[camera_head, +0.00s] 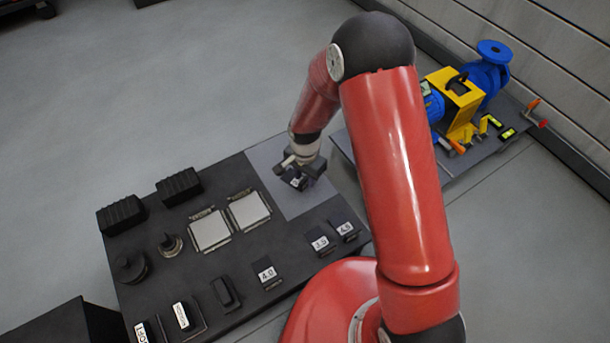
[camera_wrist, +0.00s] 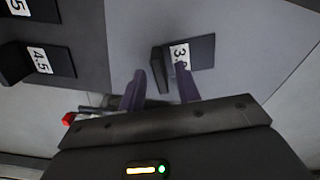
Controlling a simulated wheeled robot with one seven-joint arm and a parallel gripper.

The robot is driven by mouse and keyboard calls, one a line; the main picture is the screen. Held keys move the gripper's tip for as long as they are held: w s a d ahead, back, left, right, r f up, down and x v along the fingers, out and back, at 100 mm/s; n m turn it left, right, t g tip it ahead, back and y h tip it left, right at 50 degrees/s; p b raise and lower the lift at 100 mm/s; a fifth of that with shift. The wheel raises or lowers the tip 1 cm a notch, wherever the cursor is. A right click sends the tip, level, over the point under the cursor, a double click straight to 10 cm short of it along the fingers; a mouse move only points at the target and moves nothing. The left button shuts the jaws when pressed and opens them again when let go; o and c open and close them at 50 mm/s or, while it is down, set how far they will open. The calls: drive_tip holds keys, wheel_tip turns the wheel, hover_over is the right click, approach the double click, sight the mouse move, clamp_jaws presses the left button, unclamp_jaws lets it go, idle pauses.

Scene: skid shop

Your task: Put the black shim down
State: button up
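The black shim (camera_wrist: 203,50) is a dark plate with an upright tab and a white label starting with 3; the rest of the label is hidden by a finger. It appears to lie on the light grey pad (camera_head: 268,158) at the table's far right corner. My gripper (camera_wrist: 160,75) is over it, with one finger on each side of the tab and a visible gap to each finger, so it looks open. In the head view my gripper (camera_head: 303,172) is low over the pad and hides most of the shim.
Shims labelled 3.5 (camera_head: 319,242), 4.5 (camera_head: 345,227) and 4.0 (camera_head: 266,273) stand along the dark table's near right side. Two light plates (camera_head: 210,231) and black blocks (camera_head: 180,188) are to the left. A blue pump (camera_head: 489,68) with a yellow guard stands on a skid behind.

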wheel_tip(320, 180, up, 12)
drive_tip(key=p, duration=0.2)
drive_tip(key=shift+r, duration=0.25)
drive_tip(key=s+d+r+n+t, duration=0.1)
drive_tip(key=s+d+r, duration=0.2)
drive_tip(key=d+r, duration=0.45)
drive_tip(key=s+d+r+n+t, duration=0.2)
drive_tip(key=d+r, duration=0.2)
drive_tip(key=r, duration=0.6)
drive_tip(key=s+d+r+n+t, duration=0.1)
drive_tip(key=s+d+r, duration=0.2)
drive_tip(key=s, duration=0.4)
drive_tip(key=s+d+r+n+t, duration=0.1)
drive_tip(key=s+d+r+n, duration=0.1)
drive_tip(key=s+d+r, duration=0.2)
drive_tip(key=s+d, duration=0.2)
drive_tip(key=s, duration=0.1)
drive_tip(key=shift+s+r+t, duration=0.15)
drive_tip(key=shift+t, duration=0.15)
